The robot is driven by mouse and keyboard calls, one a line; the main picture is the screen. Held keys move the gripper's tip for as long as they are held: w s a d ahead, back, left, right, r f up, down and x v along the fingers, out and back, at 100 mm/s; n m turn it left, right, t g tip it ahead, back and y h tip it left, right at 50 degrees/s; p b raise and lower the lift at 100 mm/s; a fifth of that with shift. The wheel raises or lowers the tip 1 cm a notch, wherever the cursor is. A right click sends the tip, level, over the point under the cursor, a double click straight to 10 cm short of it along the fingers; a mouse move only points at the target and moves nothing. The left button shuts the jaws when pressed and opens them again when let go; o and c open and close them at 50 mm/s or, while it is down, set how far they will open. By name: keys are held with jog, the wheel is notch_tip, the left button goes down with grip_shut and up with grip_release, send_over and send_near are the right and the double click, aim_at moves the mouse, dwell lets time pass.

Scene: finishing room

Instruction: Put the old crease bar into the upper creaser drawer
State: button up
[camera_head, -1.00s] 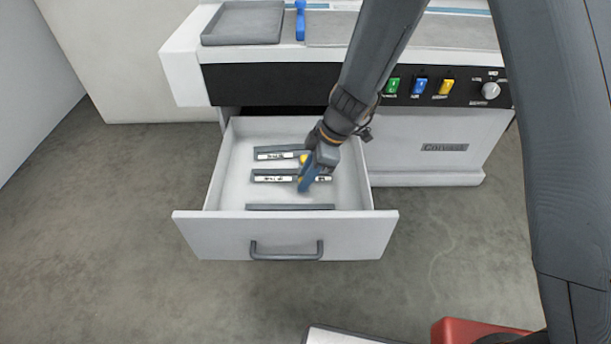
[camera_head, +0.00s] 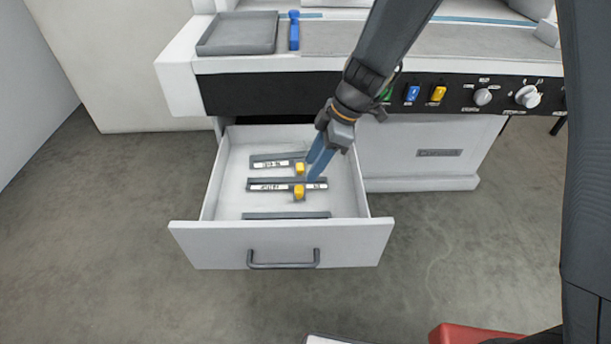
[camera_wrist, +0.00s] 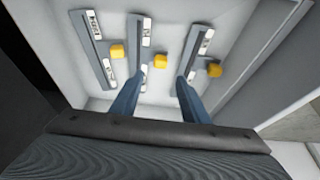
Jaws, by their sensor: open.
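An open white drawer (camera_head: 352,190) sticks out of the creaser (camera_head: 180,75) and holds three dark crease bars. They are the back bar (camera_head: 262,163), the middle bar (camera_head: 258,187) and the front bar (camera_head: 260,216), partly hidden behind the drawer front. White labels and yellow knobs show on them; I cannot tell from the labels which bar is the old one. My gripper (camera_head: 316,168) is over the drawer's right half near the middle bar's knob (camera_head: 299,192). In the wrist view my gripper (camera_wrist: 161,80) is open and empty, with a yellow knob (camera_wrist: 161,61) just beyond its blue fingertips.
A grey tray (camera_head: 237,35) and a blue tool (camera_head: 294,31) lie on the creaser top. Coloured switches and knobs line its dark front panel. A red object (camera_head: 470,336) is at the bottom edge. The floor left of the drawer is clear.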

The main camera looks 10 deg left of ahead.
jog(key=s+d+r+m+h, duration=0.1)
jog(key=s+d+r+m, duration=0.1)
jog(key=d+r+m, duration=0.45)
jog(key=s+d+r+m+h, duration=0.1)
jog(key=s+d+r+m, duration=0.15)
jog(key=d, duration=0.75)
jog(key=s+d+r+m+t+h, duration=0.1)
jog(key=s+d+r+m+h, duration=0.1)
jog(key=s+d+m, duration=0.9)
jog(key=d+r+m, duration=0.1)
jog(key=d+m, duration=0.1)
jog(key=d, duration=0.2)
jog(key=shift+s+d, duration=0.2)
notch_tip(320, 180, up, 5)
jog(key=a+n+p, duration=0.1)
jog(key=a+p, duration=0.2)
jog(key=p, duration=0.6)
jog(key=shift+s, duration=0.45)
jog(key=shift+d, duration=0.1)
